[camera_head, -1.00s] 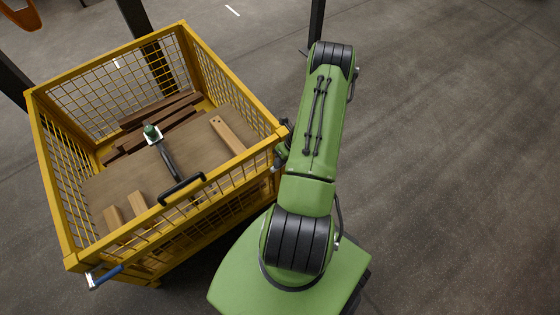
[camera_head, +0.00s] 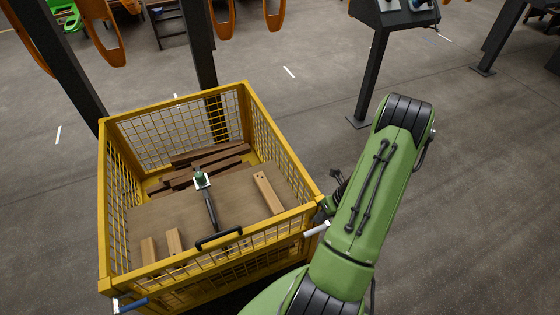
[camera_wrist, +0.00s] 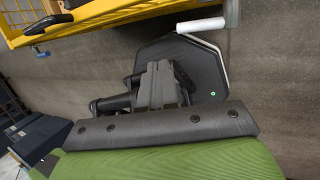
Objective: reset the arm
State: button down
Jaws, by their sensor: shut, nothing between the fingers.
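My green arm (camera_head: 372,195) rises on the right side in the head view, bent at its black-banded upper joint. My gripper (camera_wrist: 158,88) shows in the wrist view as grey fingers in front of a dark plate; it is shut and empty. In the head view my gripper end is mostly hidden behind the arm. The yellow mesh crate (camera_head: 112,215) stands just left of the arm, apart from my fingers.
The crate holds dark wood strips (camera_head: 215,160), a board with light wood pieces (camera_head: 268,193), and a black bar with a green-and-white end (camera_head: 202,180). A white handle (camera_head: 317,229) juts from its right side. Black posts stand behind.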

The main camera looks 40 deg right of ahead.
jog(key=w+a+r+n+h+p, duration=0.1)
jog(key=w+a+r+n, duration=0.25)
jog(key=r+n, duration=0.4)
jog(key=w+a+r+n+g+h+p, duration=0.1)
jog(key=w+a+r+n, duration=0.1)
jog(key=a+r+n, duration=0.5)
jog(key=w+a+r+n+h+p, duration=0.15)
jog(key=r+n, duration=0.35)
jog(key=r, duration=0.6)
jog(key=s+a+r+n+t+p, duration=0.1)
jog(key=s+a+r+n, duration=0.4)
jog(key=n, duration=0.5)
jog(key=s+a+r+n+t+p, duration=0.1)
jog(key=s+a+r+n+t, duration=0.1)
jog(key=s+a+r+n, duration=0.3)
jog(key=a+r+n, duration=0.3)
jog(key=r+n, duration=0.1)
jog(key=n, duration=0.1)
jog(key=shift+s+r, duration=0.25)
jog(key=shift+r, duration=0.05)
